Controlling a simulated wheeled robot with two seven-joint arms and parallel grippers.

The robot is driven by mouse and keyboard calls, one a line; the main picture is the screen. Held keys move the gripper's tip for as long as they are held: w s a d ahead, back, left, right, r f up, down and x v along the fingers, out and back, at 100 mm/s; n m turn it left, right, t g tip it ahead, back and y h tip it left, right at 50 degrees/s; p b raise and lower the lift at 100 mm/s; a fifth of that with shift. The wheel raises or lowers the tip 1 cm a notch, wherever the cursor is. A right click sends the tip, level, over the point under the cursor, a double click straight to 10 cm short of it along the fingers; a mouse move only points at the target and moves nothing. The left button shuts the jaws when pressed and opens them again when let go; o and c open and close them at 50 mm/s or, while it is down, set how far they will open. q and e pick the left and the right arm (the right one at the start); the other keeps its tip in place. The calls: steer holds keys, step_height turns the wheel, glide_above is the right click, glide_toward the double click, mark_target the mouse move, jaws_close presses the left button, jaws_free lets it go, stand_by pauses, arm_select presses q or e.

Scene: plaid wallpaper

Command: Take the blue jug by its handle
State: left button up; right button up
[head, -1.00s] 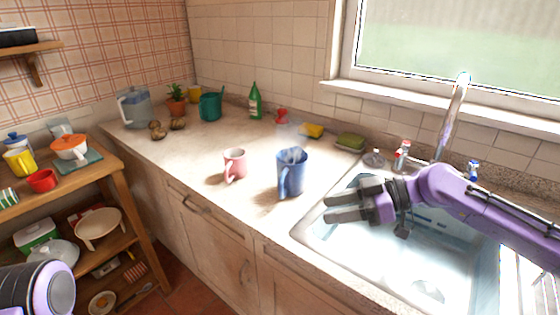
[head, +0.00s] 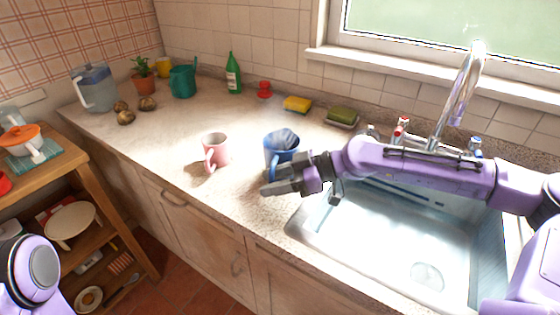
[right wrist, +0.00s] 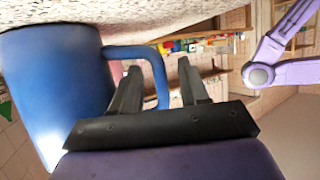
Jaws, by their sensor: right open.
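The blue jug (head: 279,143) stands upright on the counter, left of the sink. Its handle is partly hidden by my right gripper (head: 267,182) in the head view, where the gripper is at the jug's near side. In the right wrist view the jug (right wrist: 55,85) fills the left side and its handle (right wrist: 158,70) curves out to the right. My right gripper (right wrist: 160,75) is open, with one finger on each side of the handle's grip part. I cannot tell whether either finger touches it. My left gripper is out of view.
A pink mug (head: 216,149) stands just left of the jug. The sink (head: 400,240) with its tap (head: 462,90) lies to the right. A sponge (head: 297,104), a green bottle (head: 233,73) and a pitcher (head: 94,88) stand farther back. The counter's front edge is close.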

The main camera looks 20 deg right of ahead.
steer(key=shift+a+f, duration=0.1)
steer(key=shift+a, duration=0.2)
steer(key=shift+d, duration=0.1)
jaws_close()
steer(key=shift+w, duration=0.1)
